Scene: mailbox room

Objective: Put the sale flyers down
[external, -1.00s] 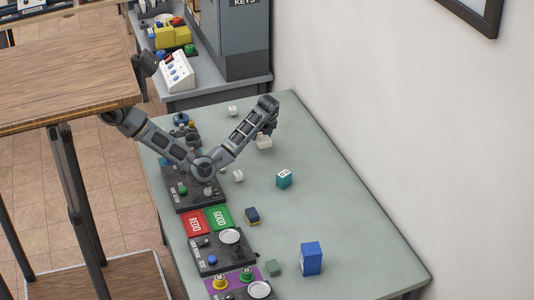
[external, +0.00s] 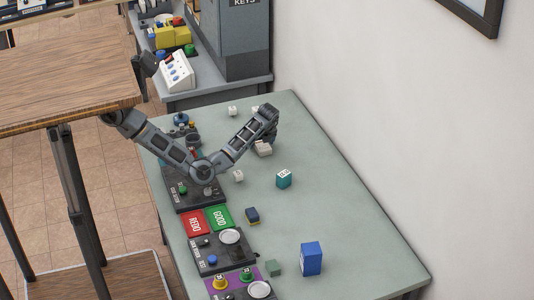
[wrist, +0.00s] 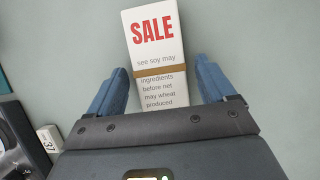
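The sale flyers (wrist: 156,50) are a white bundle with red "SALE" lettering and a brown band. In the wrist view they lie between the two blue fingers of my gripper (wrist: 160,85), with a narrow gap on each side. My gripper is open. In the external view the flyers (external: 264,149) are a small white block on the green-grey table (external: 330,215), just below my gripper (external: 269,138). The near end of the flyers is hidden by the gripper body in the wrist view.
A teal box (external: 284,179), a dark blue and tan block (external: 252,215) and a blue box (external: 311,258) stand on the table. Small white cubes (external: 238,176) lie nearby. Black trays (external: 212,255) and red and green mats (external: 220,218) line the left edge. The right side is clear.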

